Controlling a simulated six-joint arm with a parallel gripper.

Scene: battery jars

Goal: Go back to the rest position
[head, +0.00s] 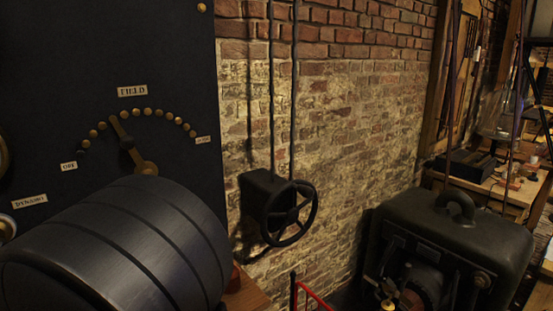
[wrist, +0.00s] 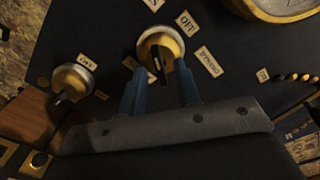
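My gripper (wrist: 160,72) shows in the wrist view with its two blue fingers spread apart and nothing held between them. The fingertips point at the black panel (wrist: 215,25), near a round brass-rimmed switch (wrist: 177,42) with a dark handle. In this view the switch lies just beyond and between the tips. I cannot tell whether the fingers touch it. Labels reading OFF (wrist: 187,23) and DYNAMO (wrist: 209,62) are beside it. The gripper is not visible in the head view, where the panel (head: 60,80) fills the left side.
A second round switch (wrist: 73,80) is at left in the wrist view. The head view shows the FIELD dial's brass lever (head: 125,138), a black handwheel (head: 290,212) on the brick wall, a dark machine (head: 450,240) and a cluttered workbench (head: 510,192).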

